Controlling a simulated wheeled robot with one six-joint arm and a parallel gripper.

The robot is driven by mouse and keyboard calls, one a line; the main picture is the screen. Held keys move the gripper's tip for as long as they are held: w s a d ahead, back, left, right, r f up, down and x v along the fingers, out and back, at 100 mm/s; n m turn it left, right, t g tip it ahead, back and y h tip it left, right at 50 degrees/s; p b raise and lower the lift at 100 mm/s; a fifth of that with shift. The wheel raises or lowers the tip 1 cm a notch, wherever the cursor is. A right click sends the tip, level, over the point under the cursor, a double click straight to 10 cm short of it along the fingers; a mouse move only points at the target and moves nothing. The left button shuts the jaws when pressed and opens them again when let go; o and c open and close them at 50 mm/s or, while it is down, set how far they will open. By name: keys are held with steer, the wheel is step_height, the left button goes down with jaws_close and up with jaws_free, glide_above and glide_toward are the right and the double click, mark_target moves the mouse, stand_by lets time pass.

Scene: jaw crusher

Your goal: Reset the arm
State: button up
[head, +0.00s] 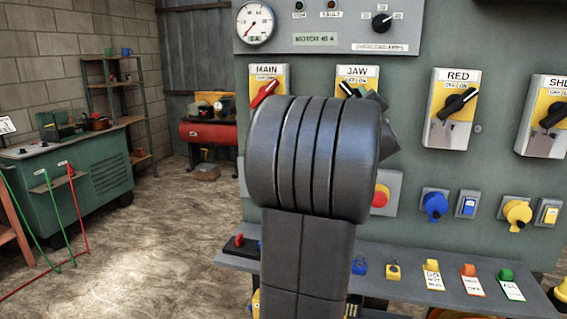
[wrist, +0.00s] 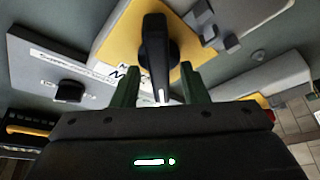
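In the head view the MAIN switch (head: 264,92) has a red handle. The JAW switch (head: 352,86), partly covered by my arm, has a black handle. I cannot tell for sure which switch the wrist view shows.
The RED switch (head: 457,103) and another switch (head: 550,116) are on the panel's right. A shelf (head: 400,272) with padlocks and tags juts out below. A gauge (head: 255,24) is above. A green cabinet (head: 70,185) stands left, with open floor between.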

steer(key=v, duration=1.3)
steer(key=x, duration=1.4)
steer(key=shift+w, duration=0.25)
steer(key=shift+f+m, duration=0.1)
steer(key=shift+m, duration=0.6)
steer(key=shift+s+a+m+t+h+b, duration=0.1)
steer(key=shift+s+m+t+h+b, duration=0.15)
steer(key=shift+m+h+b, duration=0.5)
steer(key=shift+w+r+m+t+h+p, duration=0.15)
steer(key=shift+m+h+p, duration=0.35)
steer(key=shift+m, duration=0.8)
steer(key=shift+s+r+m+t+h+p, duration=0.1)
steer(key=shift+m+h+p, duration=0.35)
steer(key=shift+m, duration=0.8)
